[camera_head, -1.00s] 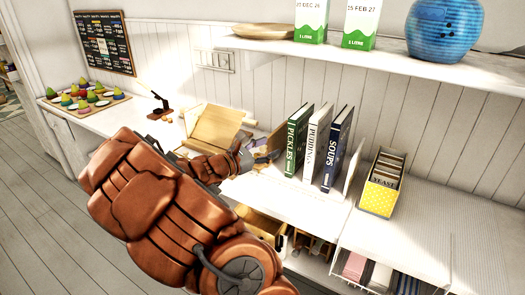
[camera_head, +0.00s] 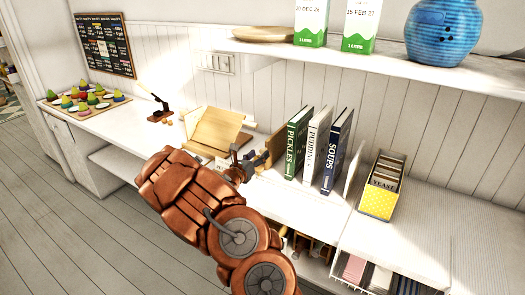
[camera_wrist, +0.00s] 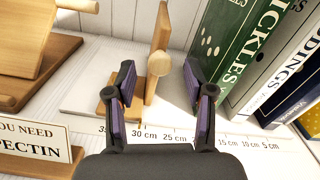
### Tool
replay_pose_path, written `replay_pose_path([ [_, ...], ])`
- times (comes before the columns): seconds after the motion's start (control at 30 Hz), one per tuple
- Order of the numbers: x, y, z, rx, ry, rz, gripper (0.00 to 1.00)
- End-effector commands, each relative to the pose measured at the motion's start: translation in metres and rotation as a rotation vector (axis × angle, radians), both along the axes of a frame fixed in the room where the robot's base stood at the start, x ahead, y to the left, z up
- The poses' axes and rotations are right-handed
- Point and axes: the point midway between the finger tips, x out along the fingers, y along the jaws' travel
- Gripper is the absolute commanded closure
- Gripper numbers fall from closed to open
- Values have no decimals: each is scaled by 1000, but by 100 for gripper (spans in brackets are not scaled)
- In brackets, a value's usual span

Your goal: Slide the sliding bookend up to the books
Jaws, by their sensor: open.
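The sliding bookend is a wooden upright (camera_head: 276,146) with a round knob (camera_wrist: 160,62) facing me in the wrist view. It stands on the white ruled strip (camera_wrist: 180,132), left of the books, with a gap between. The books PICKLES (camera_head: 297,143), PUDDINGS (camera_head: 316,145) and SOUPS (camera_head: 336,150) stand upright in a row; PICKLES (camera_wrist: 240,45) is nearest the bookend. My gripper (camera_wrist: 162,92) is open. In the wrist view its fingers appear either side of the knob, with nothing gripped; contact is unclear. In the head view my gripper (camera_head: 243,165) is just left of the bookend.
A wooden stand (camera_head: 215,130) and a PECTIN sign (camera_wrist: 30,148) are close on the left. A white end plate (camera_head: 353,166) stands right of the books, then a yellow YEAST box (camera_head: 380,196). A shelf (camera_head: 400,70) with cartons and a blue jar hangs above.

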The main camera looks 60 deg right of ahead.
Motion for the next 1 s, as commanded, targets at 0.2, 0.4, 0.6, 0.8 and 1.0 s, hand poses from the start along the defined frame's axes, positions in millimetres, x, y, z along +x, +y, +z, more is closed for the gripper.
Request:
replay_pose_path([
  [0.2, 1, -25, 0, 1, 0, 0, 47],
  [0.4, 1, -35, 0, 0, 0, -1, 47],
  [0.6, 1, -35, 0, 0, 0, 0, 47],
  [0.8, 1, -35, 0, 0, 0, 0, 59],
  [1.0, 2, -35, 0, 0, 0, 0, 80],
])
